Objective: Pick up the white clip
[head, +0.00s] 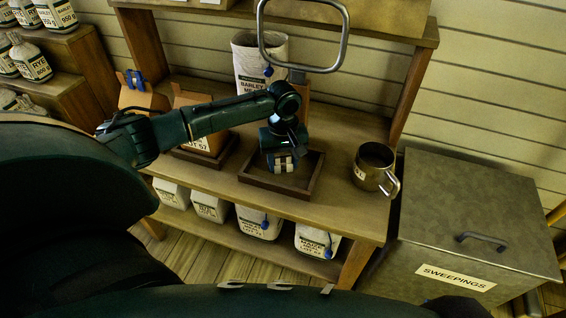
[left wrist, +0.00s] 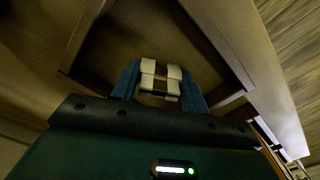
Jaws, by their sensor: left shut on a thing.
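My left gripper (head: 283,162) is over the dark wooden tray (head: 312,182) on the bench. Its blue fingers are shut on the white clip, which shows between them in the left wrist view (left wrist: 160,72). The clip looks like two pale blocks with a darker bar across the lower part. The tray's rim and dark floor also show behind it in the left wrist view (left wrist: 226,50). I cannot tell whether the clip touches the tray floor. My right gripper is not in view.
A metal mug (head: 373,168) stands right of the tray. A grey sweepings bin (head: 480,220) stands at the right.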

